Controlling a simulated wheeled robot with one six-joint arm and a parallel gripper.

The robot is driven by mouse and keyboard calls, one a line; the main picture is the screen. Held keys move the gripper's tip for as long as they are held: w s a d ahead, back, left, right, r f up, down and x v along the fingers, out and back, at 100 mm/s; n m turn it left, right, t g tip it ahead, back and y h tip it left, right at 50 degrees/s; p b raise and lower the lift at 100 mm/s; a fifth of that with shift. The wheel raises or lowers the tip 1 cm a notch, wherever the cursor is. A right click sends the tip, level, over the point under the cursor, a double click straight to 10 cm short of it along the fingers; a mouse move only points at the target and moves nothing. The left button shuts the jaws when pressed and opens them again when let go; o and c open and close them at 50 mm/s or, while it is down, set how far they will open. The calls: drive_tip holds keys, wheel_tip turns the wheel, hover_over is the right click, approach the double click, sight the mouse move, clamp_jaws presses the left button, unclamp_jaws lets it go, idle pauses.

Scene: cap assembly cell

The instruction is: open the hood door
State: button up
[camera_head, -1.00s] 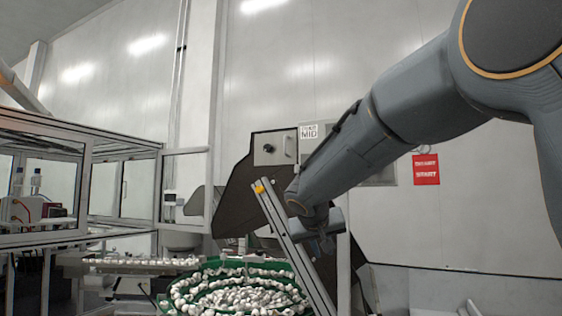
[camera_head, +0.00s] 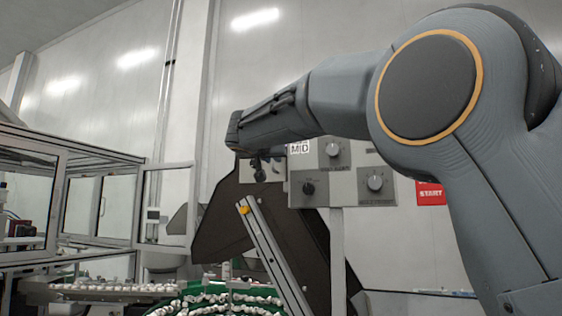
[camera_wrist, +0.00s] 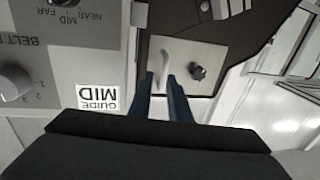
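In the head view a glazed, metal-framed enclosure (camera_head: 88,152) stands at the left, with a framed clear panel (camera_head: 194,205) at its right end. I cannot tell for sure which panel is the hood door. My gripper (camera_wrist: 161,77) shows in the wrist view with its two dark blue fingers a little apart. The handle shows between and just beyond the fingertips. I see no clear contact. In the head view my wrist hides most of the fingers.
A grey control panel (camera_head: 349,152) with dials and a "MID" label (camera_head: 299,147) stands right of the plate. A dark hopper-like panel (camera_head: 222,222), a slanted metal bar (camera_head: 268,247) and a green bowl of white caps (camera_head: 232,302) are below. A red START sign (camera_head: 431,193) hangs right.

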sight(273, 161)
drive_tip(key=shift+w+p, duration=1.85)
drive_tip(key=shift+w, duration=1.05)
